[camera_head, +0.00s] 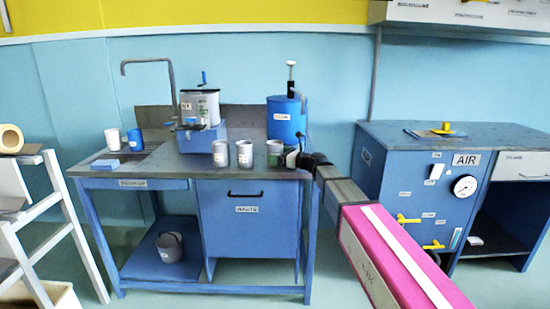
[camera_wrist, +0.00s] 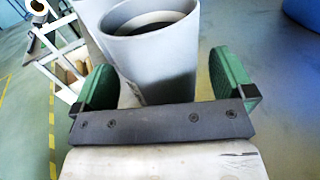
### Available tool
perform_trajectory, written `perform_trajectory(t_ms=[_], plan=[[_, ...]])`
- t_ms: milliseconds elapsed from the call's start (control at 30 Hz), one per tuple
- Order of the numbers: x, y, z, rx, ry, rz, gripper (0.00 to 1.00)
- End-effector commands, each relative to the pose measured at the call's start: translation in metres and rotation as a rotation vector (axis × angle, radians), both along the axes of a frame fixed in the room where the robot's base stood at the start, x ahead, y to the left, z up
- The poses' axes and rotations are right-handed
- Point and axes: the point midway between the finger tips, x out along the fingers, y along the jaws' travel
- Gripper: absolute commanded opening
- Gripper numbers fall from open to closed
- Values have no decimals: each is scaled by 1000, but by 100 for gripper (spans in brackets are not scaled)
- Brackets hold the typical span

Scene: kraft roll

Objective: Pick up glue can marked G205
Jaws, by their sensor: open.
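Three grey cans stand in a row at the front right of the workbench: a left can (camera_head: 220,153), a middle can (camera_head: 244,154) and a right can (camera_head: 273,146). Their labels are too small to read, so I cannot tell which is G205. My gripper (camera_head: 276,159) is at the right can. In the wrist view this grey can (camera_wrist: 155,45) stands between the two green fingers of my gripper (camera_wrist: 165,75). The fingers are open, with a gap visible at the right finger. Another can shows partly behind it at left.
The workbench (camera_head: 155,163) also holds a white can (camera_head: 112,139), a blue can (camera_head: 135,139), a grey pot on a blue box (camera_head: 200,106) and a large blue drum (camera_head: 285,120) close behind the gripper. A blue cabinet with a gauge (camera_head: 465,187) stands at right.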

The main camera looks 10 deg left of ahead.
Motion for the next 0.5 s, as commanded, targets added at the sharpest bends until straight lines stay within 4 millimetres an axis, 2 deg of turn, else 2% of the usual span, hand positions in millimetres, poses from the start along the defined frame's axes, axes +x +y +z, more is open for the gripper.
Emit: perform_trajectory(t_ms=[233, 400, 500], plan=[[0, 3, 0, 0, 0, 0, 100], [0, 3, 0, 0, 0, 0, 48], [0, 3, 0, 0, 0, 0, 48]])
